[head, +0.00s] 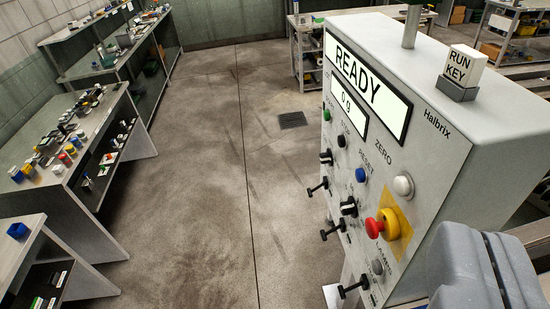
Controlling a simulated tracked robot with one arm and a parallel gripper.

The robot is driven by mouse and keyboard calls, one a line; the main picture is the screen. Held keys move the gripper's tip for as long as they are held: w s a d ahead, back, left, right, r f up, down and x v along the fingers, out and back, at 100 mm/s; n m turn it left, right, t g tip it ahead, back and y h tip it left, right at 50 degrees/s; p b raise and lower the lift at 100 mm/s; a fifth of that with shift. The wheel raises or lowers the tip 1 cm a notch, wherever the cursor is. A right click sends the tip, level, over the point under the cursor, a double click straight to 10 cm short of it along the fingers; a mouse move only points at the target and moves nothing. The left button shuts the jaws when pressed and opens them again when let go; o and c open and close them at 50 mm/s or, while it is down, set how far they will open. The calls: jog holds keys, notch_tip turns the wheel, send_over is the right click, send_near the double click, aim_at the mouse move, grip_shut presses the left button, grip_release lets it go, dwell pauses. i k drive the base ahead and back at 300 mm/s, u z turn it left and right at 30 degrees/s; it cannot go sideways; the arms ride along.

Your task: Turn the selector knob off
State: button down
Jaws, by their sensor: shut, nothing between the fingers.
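The grey control panel (430,150) labelled Halbrix fills the right side, its face turned to the left and seen at a slant. A black rotary knob with a pale mark (348,209) sits left of the red mushroom button. A similar black knob (326,157) sits higher at the left edge. Black T-shaped handles stick out below, one at the middle left (332,230) and one at the bottom (353,287). Small labels are too slanted to read, so I cannot tell which knob is the selector or its setting.
A red mushroom button (382,224) on a yellow plate, a white button (403,186) and a blue button (361,175) stand near the knobs. The display (366,82) reads READY. A RUN KEY block (463,68) sits on top. Benches (75,170) line the left; the floor between is clear.

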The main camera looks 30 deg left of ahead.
aim_at(325, 157)
jog(key=u, duration=0.3)
jog(key=k, duration=1.3)
jog(key=u, duration=0.7)
jog(key=i, duration=2.25)
jog(key=z, duration=0.6)
